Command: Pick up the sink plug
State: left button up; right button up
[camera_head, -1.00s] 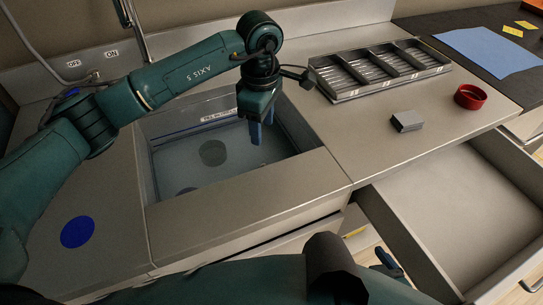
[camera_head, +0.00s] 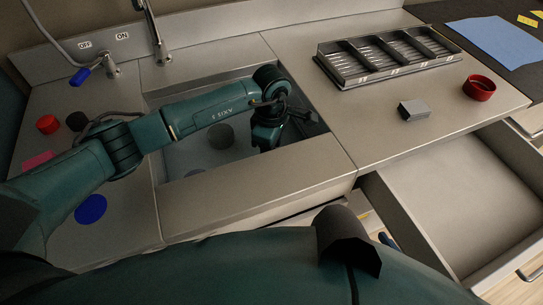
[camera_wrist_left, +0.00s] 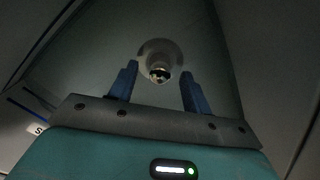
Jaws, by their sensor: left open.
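My left gripper (camera_wrist_left: 157,70) is open, with its two blue fingers apart in the left wrist view. A pale round piece with a small shiny centre (camera_wrist_left: 160,56), perhaps the sink plug, shows beyond and between the fingertips. It is dim, and I cannot tell whether the fingers touch it. In the head view my left arm reaches down into the sink (camera_head: 190,160), and its wrist hides the fingers and what lies under them. A dark round patch (camera_head: 221,135) shows on the sink floor left of the wrist.
Sink walls and rim surround my left gripper closely. A divided metal tray (camera_head: 385,60), a grey block (camera_head: 413,110) and a red ring-like cup (camera_head: 479,88) stand on the right counter. An open drawer (camera_head: 455,210) juts out below. A faucet (camera_head: 155,40) stands behind the sink.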

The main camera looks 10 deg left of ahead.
pick_arm(q)
grip_shut()
dwell(0.5)
jog(key=shift+r, duration=0.1)
notch_tip(320, 180, up, 10)
jog(key=shift+b, duration=0.3)
